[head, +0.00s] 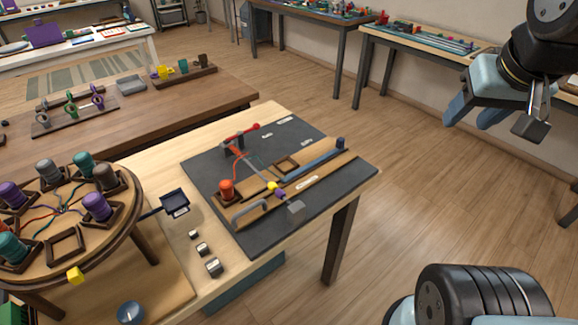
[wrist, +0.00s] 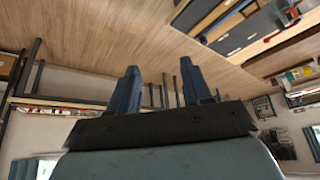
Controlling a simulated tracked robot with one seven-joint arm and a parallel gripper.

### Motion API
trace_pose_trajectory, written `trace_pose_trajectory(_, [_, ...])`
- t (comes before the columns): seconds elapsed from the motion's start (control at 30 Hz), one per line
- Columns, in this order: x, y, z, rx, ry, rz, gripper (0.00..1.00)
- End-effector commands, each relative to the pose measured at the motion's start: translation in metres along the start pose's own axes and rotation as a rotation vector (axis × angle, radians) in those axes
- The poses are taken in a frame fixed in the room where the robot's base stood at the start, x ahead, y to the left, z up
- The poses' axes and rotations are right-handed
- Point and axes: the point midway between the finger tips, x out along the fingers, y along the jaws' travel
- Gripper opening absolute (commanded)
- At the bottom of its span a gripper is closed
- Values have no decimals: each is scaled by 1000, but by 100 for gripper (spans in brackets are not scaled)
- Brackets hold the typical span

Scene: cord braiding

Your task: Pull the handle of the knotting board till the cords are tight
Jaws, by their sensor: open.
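The dark knotting board (head: 222,189) lies on the light wooden table in the middle of the head view. My gripper (head: 492,120) is open and empty, high at the right, well apart from the board. Its spread fingers also show in the wrist view (wrist: 159,68).
A round braiding stand (head: 128,212) with several coloured bobbins stands at the left. A small dark tray (head: 175,203) and metal weights (head: 203,249) lie between it and the board. A brown bench (head: 150,108) is behind. Open floor (head: 400,190) lies right of the table.

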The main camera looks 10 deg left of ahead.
Motion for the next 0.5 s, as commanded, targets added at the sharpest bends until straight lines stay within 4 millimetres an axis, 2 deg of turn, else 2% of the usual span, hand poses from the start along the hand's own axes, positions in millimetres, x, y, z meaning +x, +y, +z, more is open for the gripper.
trace_pose_trajectory(0.1, [0,0,0,0,0,0,48])
trace_pose_trajectory(0.2, [0,-2,-2,-13,-4,-3,40])
trace_pose_trajectory(0.27, [2,-5,-5,-42,-13,-9,40])
trace_pose_trajectory(0.37, [7,-16,-15,-140,-44,-29,40])
trace_pose_trajectory(0.5, [20,-43,-34,-356,-104,-74,40])
